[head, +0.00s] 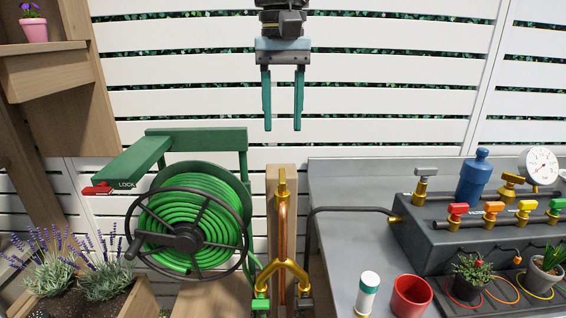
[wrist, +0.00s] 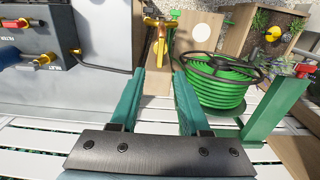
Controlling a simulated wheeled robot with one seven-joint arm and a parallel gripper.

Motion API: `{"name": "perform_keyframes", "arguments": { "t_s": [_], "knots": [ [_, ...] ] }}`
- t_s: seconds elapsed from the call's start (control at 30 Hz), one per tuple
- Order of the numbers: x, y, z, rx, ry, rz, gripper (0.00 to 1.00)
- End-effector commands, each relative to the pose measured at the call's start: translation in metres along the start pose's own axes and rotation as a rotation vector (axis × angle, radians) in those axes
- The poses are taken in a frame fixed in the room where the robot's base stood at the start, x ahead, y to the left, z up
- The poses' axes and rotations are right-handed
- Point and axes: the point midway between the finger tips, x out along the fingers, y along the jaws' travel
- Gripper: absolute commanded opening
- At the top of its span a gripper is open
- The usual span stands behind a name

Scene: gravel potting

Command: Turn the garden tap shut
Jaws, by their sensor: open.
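The garden tap (head: 282,187) is brass and stands at the top of a copper pipe on a wooden post, in the middle of the head view. The pipe runs down to a brass Y-shaped splitter (head: 283,268). In the wrist view the brass tap (wrist: 154,22) shows at the top centre, beyond my fingertips. My gripper (head: 282,128) hangs with its teal fingers pointing down, open and empty, above the tap in the picture and apart from it. The fingers (wrist: 158,78) also show spread apart in the wrist view. I cannot tell whether the tap is open or shut.
A green hose reel (head: 190,225) with a LOCK arm and red lever (head: 97,189) stands left of the post. A grey bench (head: 345,262) on the right holds a white-green canister (head: 368,290), a red pot (head: 411,296) and a manifold with coloured valves (head: 480,235). A slatted fence stands behind.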

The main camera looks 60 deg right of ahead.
Motion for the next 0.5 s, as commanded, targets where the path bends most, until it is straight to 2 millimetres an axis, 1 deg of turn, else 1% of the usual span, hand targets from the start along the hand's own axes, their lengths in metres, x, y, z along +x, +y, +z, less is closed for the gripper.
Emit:
{"name": "perform_keyframes", "arguments": {
  "t_s": [0.17, 0.3, 0.5],
  "knots": [
    [0.029, -0.001, 0.001, 0.0, -0.004, -0.002, 0.46],
    [0.056, -0.001, 0.001, 0.0, -0.004, -0.003, 0.46],
    [0.086, -0.001, 0.0, -0.001, -0.002, -0.002, 0.46]
  ]
}}
